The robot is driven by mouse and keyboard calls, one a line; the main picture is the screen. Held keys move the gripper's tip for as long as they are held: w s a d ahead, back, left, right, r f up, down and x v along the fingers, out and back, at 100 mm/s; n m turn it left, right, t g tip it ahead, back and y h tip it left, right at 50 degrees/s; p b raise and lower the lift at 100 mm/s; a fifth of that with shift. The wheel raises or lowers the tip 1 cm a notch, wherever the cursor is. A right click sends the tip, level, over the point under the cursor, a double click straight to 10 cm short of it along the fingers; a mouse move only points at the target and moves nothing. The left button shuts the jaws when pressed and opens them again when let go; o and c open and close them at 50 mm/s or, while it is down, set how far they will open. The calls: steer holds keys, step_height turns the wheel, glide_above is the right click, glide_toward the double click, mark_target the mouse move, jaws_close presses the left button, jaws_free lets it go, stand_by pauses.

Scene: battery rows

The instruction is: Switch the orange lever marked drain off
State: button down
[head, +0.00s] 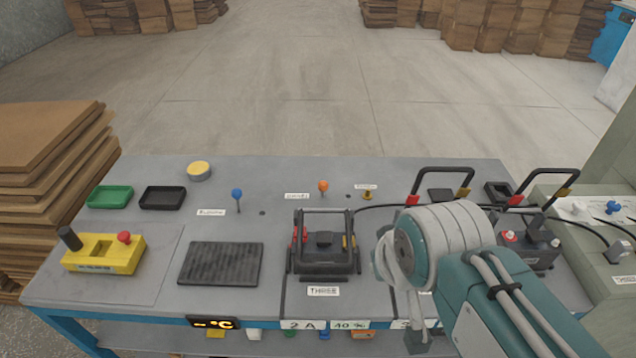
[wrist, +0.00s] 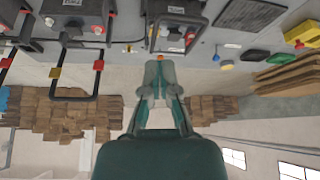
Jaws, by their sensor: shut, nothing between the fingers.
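The orange lever (head: 323,187) stands upright near the far edge of the grey bench, behind the battery labelled THREE (head: 325,245). A small white label (head: 297,196) lies left of it, too small to read surely. In the wrist view, an orange knob (wrist: 160,57) shows right at the tips of my gripper (wrist: 158,66). The fingers are shut with nothing held. Whether they touch the knob cannot be told.
A blue-knobbed lever (head: 237,195) stands to the left, and a brass-coloured fitting (head: 367,194) to the right. The battery's raised black handle is close in front of the lever. A black cable (head: 385,207) runs right. Open floor lies beyond the bench.

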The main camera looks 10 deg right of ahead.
steer(key=w+d+f+m, duration=0.2)
steer(key=w+m, duration=1.3)
steer(key=w, duration=0.4)
steer(key=w+d+f+m, duration=0.2)
steer(key=w+f+m, duration=0.4)
steer(key=w+m, duration=0.1)
steer(key=w+d+f+m+g+y, duration=0.1)
steer(key=w+d+f+m, duration=0.1)
steer(key=w+f+m, duration=0.4)
steer(key=shift+w+d+f+m, duration=0.3)
steer(key=shift+w+m, duration=0.3)
steer(key=shift+w, duration=0.4)
